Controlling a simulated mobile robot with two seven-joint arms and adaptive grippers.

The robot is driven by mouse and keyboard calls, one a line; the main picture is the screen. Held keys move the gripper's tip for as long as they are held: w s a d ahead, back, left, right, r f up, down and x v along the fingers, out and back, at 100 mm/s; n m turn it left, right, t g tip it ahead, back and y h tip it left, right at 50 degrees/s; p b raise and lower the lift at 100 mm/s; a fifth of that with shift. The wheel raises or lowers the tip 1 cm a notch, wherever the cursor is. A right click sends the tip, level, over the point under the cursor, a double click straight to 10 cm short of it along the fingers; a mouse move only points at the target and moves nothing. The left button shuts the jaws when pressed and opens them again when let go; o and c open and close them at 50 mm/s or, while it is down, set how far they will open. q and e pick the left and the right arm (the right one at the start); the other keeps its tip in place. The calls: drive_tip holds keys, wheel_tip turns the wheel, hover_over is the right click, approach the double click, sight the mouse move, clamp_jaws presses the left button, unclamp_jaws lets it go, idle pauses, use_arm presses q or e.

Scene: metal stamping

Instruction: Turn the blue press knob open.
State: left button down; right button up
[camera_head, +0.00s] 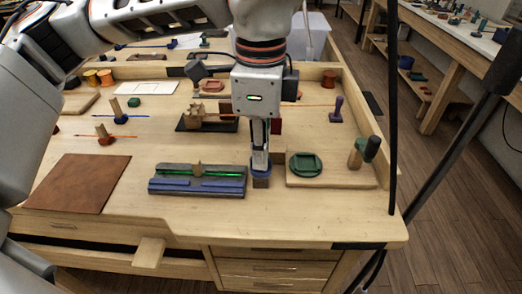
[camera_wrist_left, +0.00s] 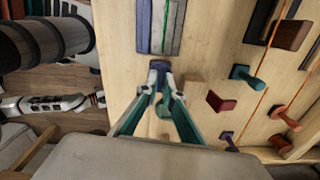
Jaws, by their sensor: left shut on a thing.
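The blue press knob (camera_head: 261,174) sits at the right end of the press, a long blue-grey block (camera_head: 197,182) with a green strip along its top. My left gripper (camera_head: 261,166) points down onto the knob and is shut on it. In the left wrist view the fingertips (camera_wrist_left: 160,76) close around the blue knob (camera_wrist_left: 160,65) below the end of the press (camera_wrist_left: 143,28). The fingers hide part of the knob, so I cannot tell how far it is turned. My right gripper is not in view.
A wooden board (camera_head: 335,178) with a round green piece (camera_head: 305,164) and a green-headed mallet (camera_head: 365,149) lies close to the right. A brown leather mat (camera_head: 80,184) lies to the left. Small tools stand behind. The front table strip is clear.

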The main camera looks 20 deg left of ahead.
use_arm(q)
drive_tip(key=shift+w+r, duration=0.1)
drive_tip(key=shift+r, duration=0.1)
drive_tip(key=c, duration=2.2)
unclamp_jaws()
drive_tip(key=shift+c, duration=0.2)
drive_tip(key=shift+o, duration=0.3)
drive_tip(key=shift+f, duration=0.1)
wheel_tip(320, 180, up, 12)
